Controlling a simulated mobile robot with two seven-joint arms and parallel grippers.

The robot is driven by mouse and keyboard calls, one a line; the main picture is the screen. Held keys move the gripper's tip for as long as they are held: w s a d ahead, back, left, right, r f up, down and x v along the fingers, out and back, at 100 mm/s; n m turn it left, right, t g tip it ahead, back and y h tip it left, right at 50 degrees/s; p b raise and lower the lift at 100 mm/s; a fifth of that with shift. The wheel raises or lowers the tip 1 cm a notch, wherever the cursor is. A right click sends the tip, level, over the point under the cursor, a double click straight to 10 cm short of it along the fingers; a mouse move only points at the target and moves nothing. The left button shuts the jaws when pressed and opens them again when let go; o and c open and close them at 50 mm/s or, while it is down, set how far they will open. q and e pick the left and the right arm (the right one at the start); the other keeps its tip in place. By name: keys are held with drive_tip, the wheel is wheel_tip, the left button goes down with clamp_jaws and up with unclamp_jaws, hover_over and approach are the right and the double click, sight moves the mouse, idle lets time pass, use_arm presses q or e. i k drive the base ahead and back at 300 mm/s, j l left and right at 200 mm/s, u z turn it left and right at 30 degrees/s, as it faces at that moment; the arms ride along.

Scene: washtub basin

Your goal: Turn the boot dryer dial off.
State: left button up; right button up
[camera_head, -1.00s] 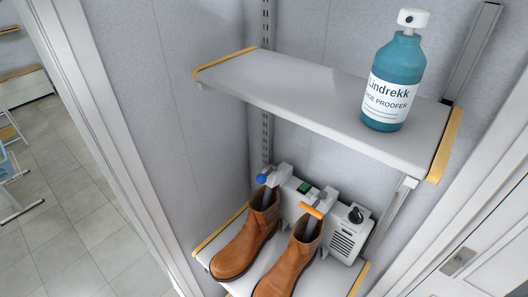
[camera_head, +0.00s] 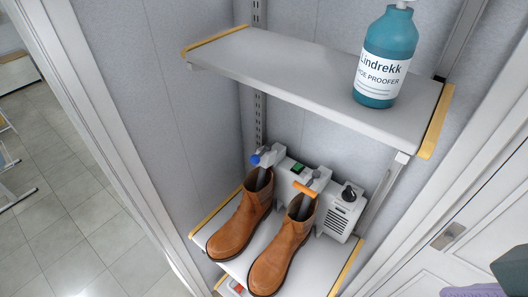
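The boot dryer (camera_head: 339,222) is a white-grey unit at the back of the lower shelf. Its black dial (camera_head: 349,193) sits on top of the vented right end; its exact setting is too small to read. A small green part (camera_head: 298,168) shows on the middle of the body. A blue-tipped part (camera_head: 256,159) is at its left end and an orange bar (camera_head: 305,189) is nearer the middle. Two brown boots, the left boot (camera_head: 240,226) and the right boot (camera_head: 283,254), stand in front of it and hide its lower front. Neither gripper is in view.
A white door with a handle plate (camera_head: 449,236) is at right. Purple and dark shapes fill the bottom right corner; I cannot tell what they are.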

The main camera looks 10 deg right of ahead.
sight(348, 195)
drive_tip(key=z, duration=1.05)
